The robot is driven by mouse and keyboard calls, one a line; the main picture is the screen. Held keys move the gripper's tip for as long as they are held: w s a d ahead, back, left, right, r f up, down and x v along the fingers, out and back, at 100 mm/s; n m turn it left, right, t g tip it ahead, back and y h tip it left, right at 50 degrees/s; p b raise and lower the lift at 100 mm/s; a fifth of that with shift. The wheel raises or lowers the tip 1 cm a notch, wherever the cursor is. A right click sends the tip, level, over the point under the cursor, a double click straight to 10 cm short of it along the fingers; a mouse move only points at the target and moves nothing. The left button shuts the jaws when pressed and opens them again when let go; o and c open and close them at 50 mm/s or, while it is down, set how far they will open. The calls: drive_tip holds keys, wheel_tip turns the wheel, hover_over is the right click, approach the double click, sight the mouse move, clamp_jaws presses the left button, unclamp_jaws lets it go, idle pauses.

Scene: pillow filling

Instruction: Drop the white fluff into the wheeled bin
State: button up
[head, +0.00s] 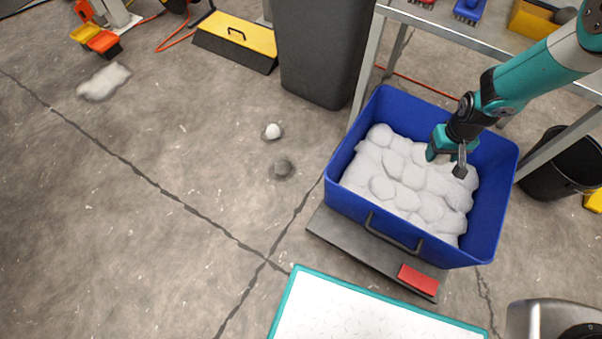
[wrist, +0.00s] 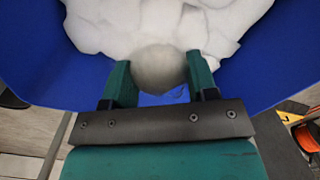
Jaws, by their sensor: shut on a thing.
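My gripper (head: 452,160) is inside the back right part of a blue tub (head: 385,212), just over the fluff in it. In the wrist view, my gripper (wrist: 159,84) is shut on a rounded, greyish-white clump of fluff (wrist: 158,68); a lot more white fluff (wrist: 135,25) lies right behind it. In the head view, the white fluff (head: 405,185) fills much of the tub in lumps, and the held clump is hard to make out. A tall dark grey bin (head: 320,50) stands at the back, its top cut off; I see no wheels on either container.
A metal-legged table (head: 450,30) stands close behind the tub. A grey board (head: 345,240) with a red block (head: 418,279) lies at its front. A white teal-edged panel (head: 365,312) is nearer. Small clumps (head: 273,131) and a flat pale patch (head: 104,82) lie on the open floor at left.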

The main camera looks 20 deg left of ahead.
drive_tip(key=shift+f, duration=0.65)
drive_tip(key=shift+r, duration=0.1)
drive_tip(key=o, duration=0.7)
drive_tip(key=shift+o, duration=0.2)
drive_tip(key=shift+r, duration=0.1)
wheel_tip(320, 180, up, 17)
drive_tip(key=p, duration=0.5)
drive_tip(key=shift+r, duration=0.2)
